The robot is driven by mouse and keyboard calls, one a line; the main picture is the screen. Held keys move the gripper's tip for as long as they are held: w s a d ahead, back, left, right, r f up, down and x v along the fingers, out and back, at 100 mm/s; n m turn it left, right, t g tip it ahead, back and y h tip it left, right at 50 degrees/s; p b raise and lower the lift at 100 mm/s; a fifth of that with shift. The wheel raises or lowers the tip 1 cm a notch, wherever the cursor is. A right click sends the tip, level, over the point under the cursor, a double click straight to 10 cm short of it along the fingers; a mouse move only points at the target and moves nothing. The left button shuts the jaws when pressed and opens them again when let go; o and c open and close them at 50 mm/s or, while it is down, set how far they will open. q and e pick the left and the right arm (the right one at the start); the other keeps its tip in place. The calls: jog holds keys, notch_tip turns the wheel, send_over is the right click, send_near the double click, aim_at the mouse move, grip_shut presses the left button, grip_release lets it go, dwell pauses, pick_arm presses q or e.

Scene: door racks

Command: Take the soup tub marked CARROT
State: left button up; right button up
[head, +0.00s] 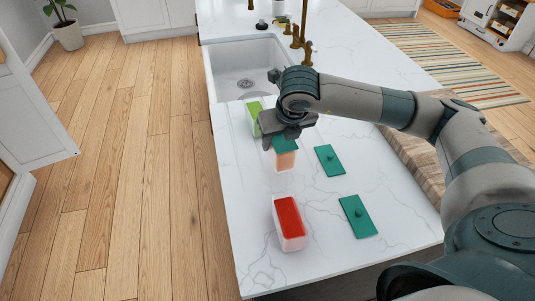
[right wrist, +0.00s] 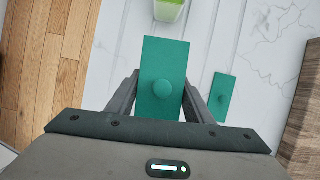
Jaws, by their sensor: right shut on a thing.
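My right gripper (head: 285,138) is in the middle of the counter, its fingers at the sides of a teal lid (right wrist: 165,65). The lid has a round knob and shows in the head view (head: 287,144) directly over a pale orange tub (head: 286,161). I cannot tell whether the lid rests on this tub or hangs just above it. A green tub (head: 254,118) stands behind, partly hidden by the gripper; it also shows in the right wrist view (right wrist: 170,10). A red tub (head: 289,220) stands in front, open. No marking is readable. My left gripper is not in view.
Two teal lids lie flat on the white counter, one beside the orange tub (head: 330,160) and one beside the red tub (head: 357,215). A white sink (head: 245,70) with brass taps is behind. A wooden board (head: 408,150) lies at the right. The counter's front left is clear.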

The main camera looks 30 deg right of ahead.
jog(key=s+d+r+b, duration=0.3)
jog(key=s+d+r, duration=0.1)
jog(key=d, duration=0.3)
jog(key=shift+d+r, duration=0.3)
jog(key=shift+r, duration=0.3)
